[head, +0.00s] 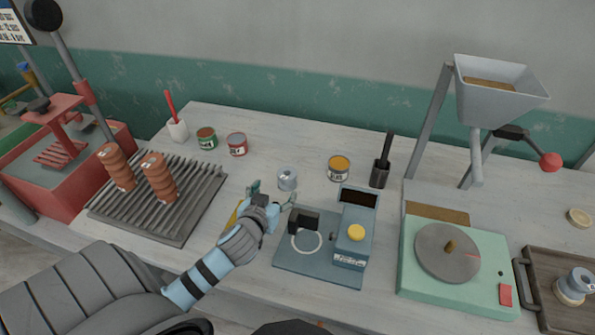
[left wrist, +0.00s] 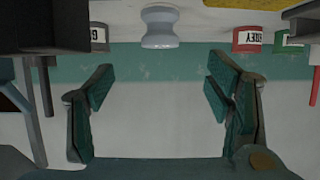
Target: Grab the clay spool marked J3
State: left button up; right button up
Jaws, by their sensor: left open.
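A small pale grey-blue spool (head: 288,179) stands upright on the table, just beyond my left gripper (head: 272,194). It also shows at the top of the left wrist view (left wrist: 160,27), centred between the fingers but beyond their tips. My left gripper is open and empty, apart from the spool. No J3 mark can be read on either spool. My right gripper is not in view.
A blue device (head: 355,215) stands close right of the gripper. Tins, including a yellow one (head: 339,167) and a red one (head: 237,144), stand behind. A slatted rack (head: 192,208) holds ribbed brown pieces. A green wheel unit (head: 460,285) is at right.

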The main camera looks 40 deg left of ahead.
aim_at(286, 176)
pick_arm(q)
jog(key=x, duration=0.5)
jog(key=shift+w+a+b, duration=0.25)
jog(key=shift+a+b, duration=0.15)
jog(key=shift+a, duration=0.1)
jog(key=x, duration=0.5)
jog(key=b+x, duration=0.1)
jog(key=x, duration=0.1)
jog(key=shift+w+d+f, duration=0.15)
jog(key=shift+w+d, duration=0.15)
jog(key=shift+w, duration=0.05)
jog(key=shift+s, duration=0.1)
jog(key=shift+c, duration=0.9)
jog(key=c, duration=1.3)
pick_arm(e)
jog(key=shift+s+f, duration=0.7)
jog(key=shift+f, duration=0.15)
